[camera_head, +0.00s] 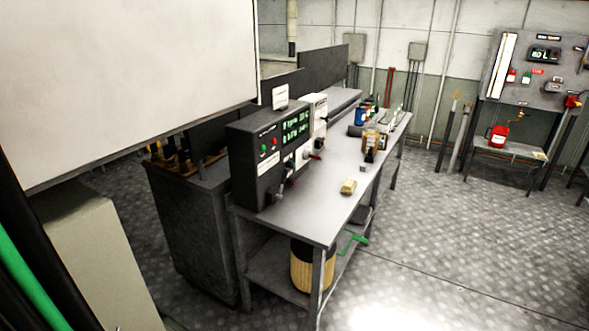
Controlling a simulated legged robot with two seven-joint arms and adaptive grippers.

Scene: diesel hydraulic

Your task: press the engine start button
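A dark control box (258,165) with a lit green display (295,127) stands at the near left end of the metal workbench. Its face carries a small green button (264,148), a small red button (275,148) and other small controls. Another panel (540,75) on the right wall has a lit display (544,54) and small green and red controls. The labels are too small to read, so I cannot tell which button is the engine start. Neither of my grippers is in view.
The workbench (330,185) holds a yellowish block (348,187), a jar (373,140) and small items. A striped yellow cylinder (302,268) stands beneath it. A large white board (130,80) blocks the upper left. A red can (498,136) sits right. The patterned floor (450,230) is clear.

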